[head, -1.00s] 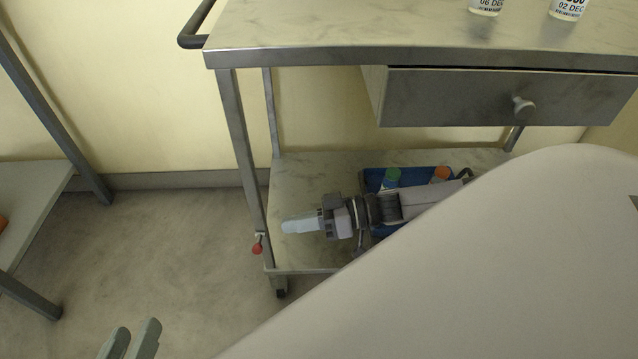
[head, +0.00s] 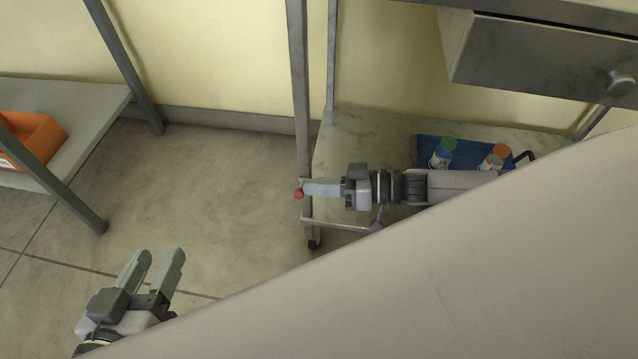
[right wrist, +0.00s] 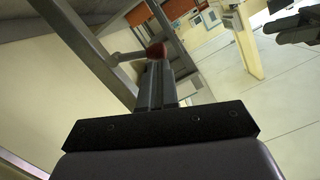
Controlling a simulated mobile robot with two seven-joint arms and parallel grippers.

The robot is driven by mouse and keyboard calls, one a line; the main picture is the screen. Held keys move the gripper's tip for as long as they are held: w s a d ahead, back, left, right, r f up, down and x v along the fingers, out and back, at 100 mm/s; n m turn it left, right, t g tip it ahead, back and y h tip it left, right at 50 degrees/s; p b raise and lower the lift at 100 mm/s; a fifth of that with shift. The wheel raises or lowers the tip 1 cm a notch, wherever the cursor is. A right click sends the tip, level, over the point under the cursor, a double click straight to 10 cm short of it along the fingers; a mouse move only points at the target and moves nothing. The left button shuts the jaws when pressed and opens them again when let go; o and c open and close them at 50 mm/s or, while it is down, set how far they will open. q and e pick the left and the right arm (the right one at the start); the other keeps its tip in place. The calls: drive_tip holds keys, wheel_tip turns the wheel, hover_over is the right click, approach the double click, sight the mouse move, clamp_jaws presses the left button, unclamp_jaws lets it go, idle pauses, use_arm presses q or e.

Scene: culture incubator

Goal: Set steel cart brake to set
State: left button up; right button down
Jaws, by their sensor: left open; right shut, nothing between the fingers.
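The steel cart's front left leg (head: 300,90) carries the brake lever, which ends in a red knob (head: 298,194) low down, above the caster (head: 313,243). My right gripper (head: 307,188) is shut and empty, level with the knob, its fingertips at or very near it. In the right wrist view, the red knob (right wrist: 156,50) is at the fingertips, and a short metal lever (right wrist: 128,56) runs from it toward the cart frame. I cannot tell whether they touch. My left gripper (head: 160,254) is open and empty above the floor at lower left.
The cart's lower shelf (head: 350,135) holds a blue rack (head: 428,150) with bottles, close to my right arm. A drawer (head: 540,60) hangs above. At left is another shelf (head: 80,100) with an orange bin (head: 35,135). Floor between is clear.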

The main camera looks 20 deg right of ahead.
use_arm(q)
drive_tip(key=shift+f, duration=0.1)
use_arm(e)
drive_tip(key=shift+f, duration=0.1)
use_arm(q)
drive_tip(key=shift+d, duration=0.15)
use_arm(e)
drive_tip(key=shift+s+a+n, duration=0.1)
drive_tip(key=shift+n, duration=0.3)
